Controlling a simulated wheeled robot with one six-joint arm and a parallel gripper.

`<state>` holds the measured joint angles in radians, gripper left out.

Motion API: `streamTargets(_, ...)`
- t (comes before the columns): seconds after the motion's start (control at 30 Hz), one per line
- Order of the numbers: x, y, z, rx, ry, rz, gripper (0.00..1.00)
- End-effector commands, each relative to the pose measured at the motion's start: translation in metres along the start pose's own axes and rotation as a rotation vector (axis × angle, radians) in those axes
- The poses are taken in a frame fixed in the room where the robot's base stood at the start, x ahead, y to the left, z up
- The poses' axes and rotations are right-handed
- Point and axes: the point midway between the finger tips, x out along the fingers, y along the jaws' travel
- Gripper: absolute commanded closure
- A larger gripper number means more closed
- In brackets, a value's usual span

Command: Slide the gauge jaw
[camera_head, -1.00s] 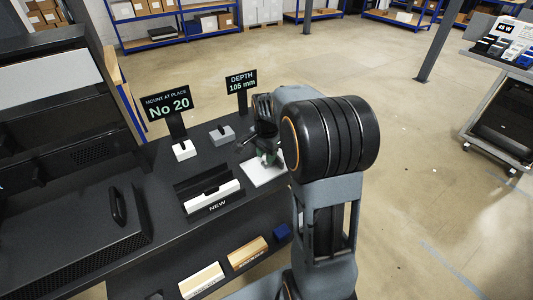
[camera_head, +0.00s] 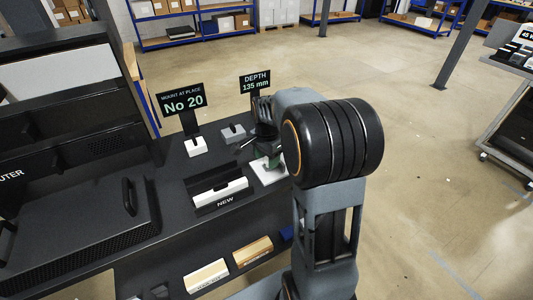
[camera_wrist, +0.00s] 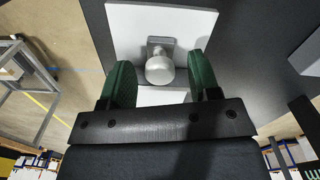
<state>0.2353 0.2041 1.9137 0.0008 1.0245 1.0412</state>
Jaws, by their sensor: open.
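The gauge shows as a white plate (camera_wrist: 190,22) with a round metal knob (camera_wrist: 160,68) on a small square block in the wrist view. My gripper (camera_wrist: 161,62) is open, with one green finger on each side of the knob and visible gaps between. In the head view my gripper (camera_head: 267,158) is over the white plate (camera_head: 271,176) on the dark bench, partly hidden by my arm. The depth sign (camera_head: 255,81) behind it reads 135 mm.
A sign reading No 20 (camera_head: 182,101) stands to the left on a white base. A grey block (camera_head: 233,133) and a white-fronted tray marked NEW (camera_head: 221,191) are close to my gripper. A dark handled unit (camera_head: 85,220) lies at left.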

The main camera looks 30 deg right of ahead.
Motion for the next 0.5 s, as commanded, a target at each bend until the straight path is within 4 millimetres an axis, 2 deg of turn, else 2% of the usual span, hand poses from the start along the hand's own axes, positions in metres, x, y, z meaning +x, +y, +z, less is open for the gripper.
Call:
streamTargets(0.17,-0.016,-0.001,0.000,-0.002,0.002,-0.003,0.44)
streamTargets(0.5,-0.085,-0.001,0.000,-0.002,0.002,-0.003,0.44)
